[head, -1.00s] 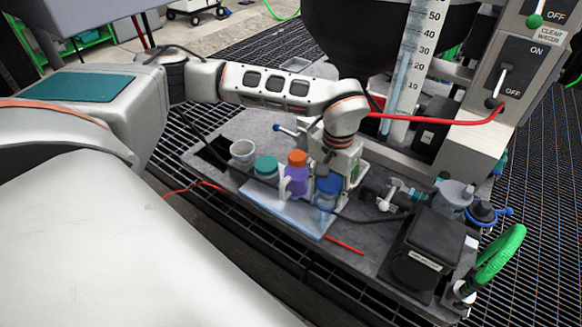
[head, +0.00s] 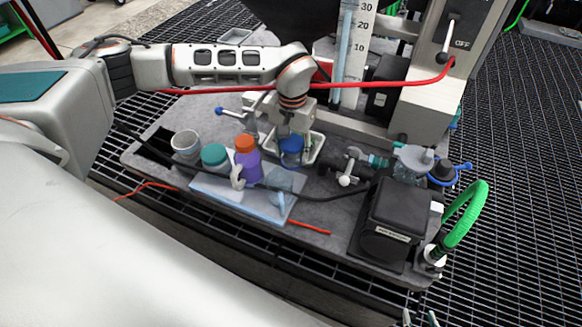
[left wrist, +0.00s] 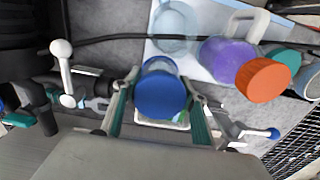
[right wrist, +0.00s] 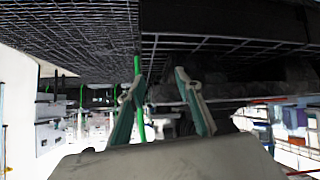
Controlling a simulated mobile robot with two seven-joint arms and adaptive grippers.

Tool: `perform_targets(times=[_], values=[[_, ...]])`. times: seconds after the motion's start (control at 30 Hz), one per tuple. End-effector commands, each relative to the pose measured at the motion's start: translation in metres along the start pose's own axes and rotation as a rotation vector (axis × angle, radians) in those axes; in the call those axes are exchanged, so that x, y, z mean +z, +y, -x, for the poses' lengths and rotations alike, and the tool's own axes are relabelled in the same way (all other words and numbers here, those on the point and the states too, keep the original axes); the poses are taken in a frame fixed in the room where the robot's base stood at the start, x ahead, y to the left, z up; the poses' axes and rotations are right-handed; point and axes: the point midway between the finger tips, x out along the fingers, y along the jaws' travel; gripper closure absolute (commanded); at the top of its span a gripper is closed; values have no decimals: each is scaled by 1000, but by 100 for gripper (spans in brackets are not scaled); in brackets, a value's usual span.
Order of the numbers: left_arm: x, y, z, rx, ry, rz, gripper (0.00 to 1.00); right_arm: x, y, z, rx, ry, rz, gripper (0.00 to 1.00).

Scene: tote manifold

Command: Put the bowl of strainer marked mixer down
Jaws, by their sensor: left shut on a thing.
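My left gripper (left wrist: 160,98) is shut on a blue-topped piece (left wrist: 160,93) with a clear, bluish side. It also shows in the head view (head: 291,145), at the middle of the bench. A white-rimmed dish (head: 316,148) lies under or just behind it; whether they touch I cannot tell. A clear strainer (head: 411,165) stands at the right of the bench, beside a fitting with a black cap and blue handle (head: 443,172). No mixer marking is readable. My right gripper (right wrist: 160,82) is open and empty, away from the bench.
A white cup (head: 186,143) stands left. A black box (head: 388,225) and green hose (head: 470,212) are right. Cables cross the bench.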

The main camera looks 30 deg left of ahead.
Motion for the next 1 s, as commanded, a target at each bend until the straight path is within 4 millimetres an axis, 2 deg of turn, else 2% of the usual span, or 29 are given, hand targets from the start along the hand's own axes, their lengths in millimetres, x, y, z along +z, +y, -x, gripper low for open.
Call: perform_targets(times=[0.03, 0.1, 0.37, 0.63, 1.0], values=[[0, 1, -12, 1, -2, 0, 82, 0, 1, -1, 1, 2, 1, 66], [0, 1, -23, 1, -2, 0, 82, -1, 1, -2, 3, 4, 3, 66], [-1, 1, -40, 1, 2, 0, 82, -1, 3, -3, 5, 6, 5, 66], [0, 1, -76, 1, -1, 0, 82, 1, 2, -5, 6, 6, 7, 66], [-1, 0, -80, 0, 2, -1, 82, -4, 4, -6, 10, 16, 7, 66]])
